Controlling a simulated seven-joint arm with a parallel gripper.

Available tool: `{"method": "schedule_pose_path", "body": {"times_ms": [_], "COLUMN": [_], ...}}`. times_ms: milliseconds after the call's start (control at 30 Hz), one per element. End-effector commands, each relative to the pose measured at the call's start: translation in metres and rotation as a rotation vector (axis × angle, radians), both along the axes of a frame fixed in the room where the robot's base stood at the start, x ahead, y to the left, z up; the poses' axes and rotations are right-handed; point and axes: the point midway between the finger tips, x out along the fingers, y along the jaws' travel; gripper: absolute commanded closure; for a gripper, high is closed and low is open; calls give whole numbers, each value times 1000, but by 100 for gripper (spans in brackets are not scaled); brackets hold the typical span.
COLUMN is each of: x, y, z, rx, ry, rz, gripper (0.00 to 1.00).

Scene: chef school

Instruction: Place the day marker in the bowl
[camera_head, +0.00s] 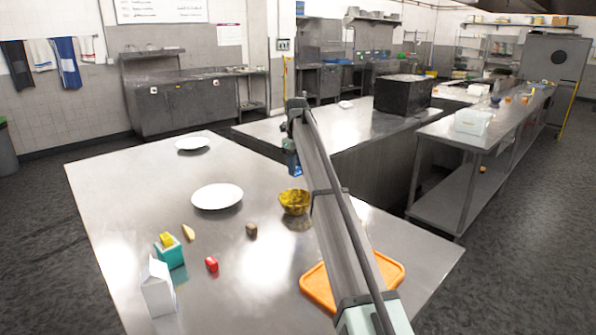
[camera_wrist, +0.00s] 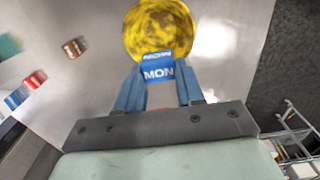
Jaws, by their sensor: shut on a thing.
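The day marker is a small blue block with white "MON" lettering (camera_wrist: 158,72), seen in the wrist view. My gripper (camera_wrist: 157,88) is shut on it, one blue finger on each side. The bowl (camera_wrist: 160,28) is yellow and mottled and lies just beyond the marker in the wrist view; the marker overlaps its near edge in the picture. In the head view the bowl (camera_head: 294,203) stands on the steel table, and my gripper (camera_head: 292,163) is above it, slightly left. The marker is hard to make out there.
Two white plates (camera_head: 217,197) (camera_head: 192,143) lie left of the bowl. A brown block (camera_head: 251,230), a red block (camera_head: 211,264), a teal box (camera_head: 170,252) and a white carton (camera_head: 157,288) stand nearer. An orange board (camera_head: 316,284) lies partly behind my arm.

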Motion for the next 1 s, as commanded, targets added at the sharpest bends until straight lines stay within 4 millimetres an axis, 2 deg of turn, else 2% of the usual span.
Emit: {"method": "schedule_pose_path", "body": {"times_ms": [1000], "x": [-1], "y": [0], "z": [-92], "rx": [0], "ry": [1], "rz": [0], "gripper": [92]}}
